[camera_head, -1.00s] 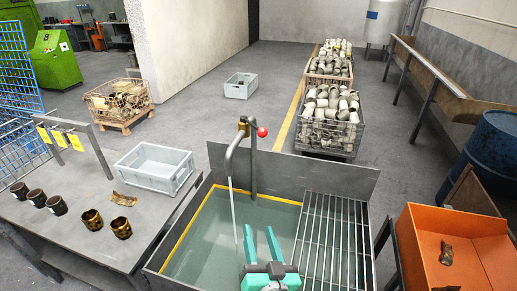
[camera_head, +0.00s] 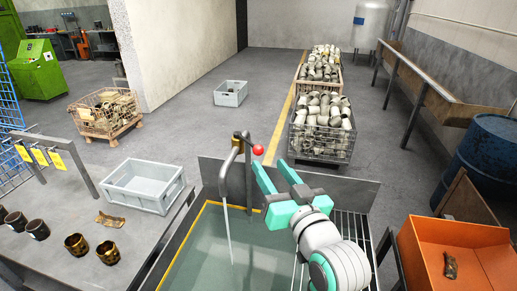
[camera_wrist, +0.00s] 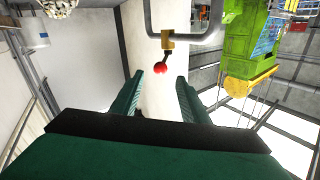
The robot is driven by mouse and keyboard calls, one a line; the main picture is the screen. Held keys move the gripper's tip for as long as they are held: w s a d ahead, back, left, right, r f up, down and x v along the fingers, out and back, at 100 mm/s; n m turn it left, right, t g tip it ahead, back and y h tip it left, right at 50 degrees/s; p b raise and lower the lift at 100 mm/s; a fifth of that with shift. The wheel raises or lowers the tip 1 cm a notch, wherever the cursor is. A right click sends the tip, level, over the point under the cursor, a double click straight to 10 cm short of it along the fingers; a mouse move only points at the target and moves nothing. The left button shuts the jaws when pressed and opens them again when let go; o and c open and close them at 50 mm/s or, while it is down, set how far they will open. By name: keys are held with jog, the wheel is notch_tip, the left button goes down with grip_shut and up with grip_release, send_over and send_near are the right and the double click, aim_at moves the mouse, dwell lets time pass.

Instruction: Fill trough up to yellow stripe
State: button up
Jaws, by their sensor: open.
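The metal trough (camera_head: 345,188) is in front of me, with grey-green water (camera_head: 205,262) inside. A yellow stripe (camera_head: 190,232) runs along its inner walls, and the water surface looks close below it. A thin stream (camera_head: 228,238) falls from the curved tap (camera_head: 226,180) into the water. The tap's lever has a red ball knob (camera_head: 258,149), also in the wrist view (camera_wrist: 160,68) beneath a brass valve (camera_wrist: 168,42). My teal gripper (camera_head: 272,167) is open and empty, its fingers pointing at the tap. In the wrist view the knob appears between the fingertips (camera_wrist: 159,77); contact cannot be told.
A metal grate (camera_head: 350,225) covers the trough's right side, partly behind my arm. The table at left holds a grey crate (camera_head: 145,185) and several dark rings (camera_head: 76,244). An orange bin (camera_head: 430,255) stands at right. Wire cages of parts (camera_head: 320,128) stand behind.

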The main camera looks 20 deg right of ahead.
aim_at(259, 154)
jog(key=w, duration=0.7)
jog(key=shift+w+a, duration=0.2)
jog(key=shift+w, duration=0.15)
jog(key=shift+w+d, duration=0.15)
jog(key=shift+w, duration=0.45)
grip_shut()
